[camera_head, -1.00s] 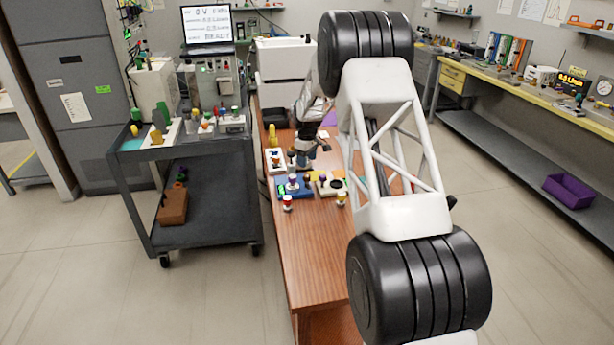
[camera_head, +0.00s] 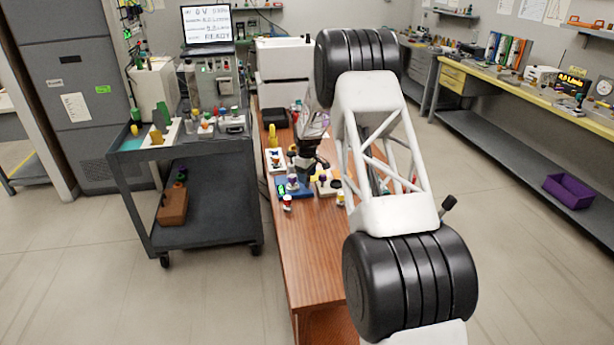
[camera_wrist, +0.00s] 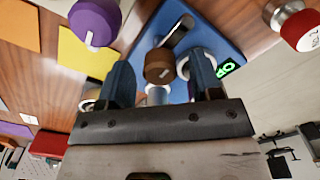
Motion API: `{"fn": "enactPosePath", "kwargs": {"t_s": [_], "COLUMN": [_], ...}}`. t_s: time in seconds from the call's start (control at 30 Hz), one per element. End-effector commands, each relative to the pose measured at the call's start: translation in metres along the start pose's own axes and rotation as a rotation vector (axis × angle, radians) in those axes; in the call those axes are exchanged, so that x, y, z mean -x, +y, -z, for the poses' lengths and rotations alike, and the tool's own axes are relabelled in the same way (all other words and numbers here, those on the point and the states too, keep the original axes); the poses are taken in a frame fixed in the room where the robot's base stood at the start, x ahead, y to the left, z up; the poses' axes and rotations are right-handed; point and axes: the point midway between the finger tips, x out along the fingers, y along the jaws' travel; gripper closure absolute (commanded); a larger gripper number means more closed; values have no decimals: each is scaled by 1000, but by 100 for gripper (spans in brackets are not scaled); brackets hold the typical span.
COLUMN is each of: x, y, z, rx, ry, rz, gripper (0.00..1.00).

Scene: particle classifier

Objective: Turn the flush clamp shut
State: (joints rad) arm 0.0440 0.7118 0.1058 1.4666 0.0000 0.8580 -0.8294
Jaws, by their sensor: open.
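A blue plate (camera_wrist: 222,28) carries a brown round knob (camera_wrist: 159,67) with a pale mark and white round fittings (camera_wrist: 200,58). A green lit label (camera_wrist: 227,68) is at its edge. I cannot tell for sure which of these parts is the flush clamp. The blue plate also shows on the wooden table in the head view (camera_head: 282,188), partly hidden by my gripper. In the wrist view my gripper (camera_wrist: 160,72) is open, its two blue-grey fingers to the left and right of the brown knob. Whether they touch it is unclear.
A purple knob (camera_wrist: 95,22) stands beside the plate, near a yellow sheet (camera_wrist: 84,53). A red and white knob (camera_wrist: 298,27) is on the other side. In the head view, a grey cart (camera_head: 205,225) stands left of the table. The table's front part (camera_head: 305,260) is clear.

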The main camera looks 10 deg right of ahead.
Motion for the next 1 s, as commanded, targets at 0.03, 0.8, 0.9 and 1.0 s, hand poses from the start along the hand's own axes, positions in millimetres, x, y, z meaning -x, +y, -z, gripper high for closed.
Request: {"fn": "enactPosePath", "kwargs": {"t_s": [0.03, 0.8, 0.9, 1.0], "x": [-2, -2, -2, -2], "y": [0, 0, 0, 0], "z": [0, 0, 0, 0], "rx": [0, -3, -14, -34], "ry": [0, 0, 0, 0], "rz": [0, 0, 0, 0], "gripper": [41, 90, 90, 90]}}
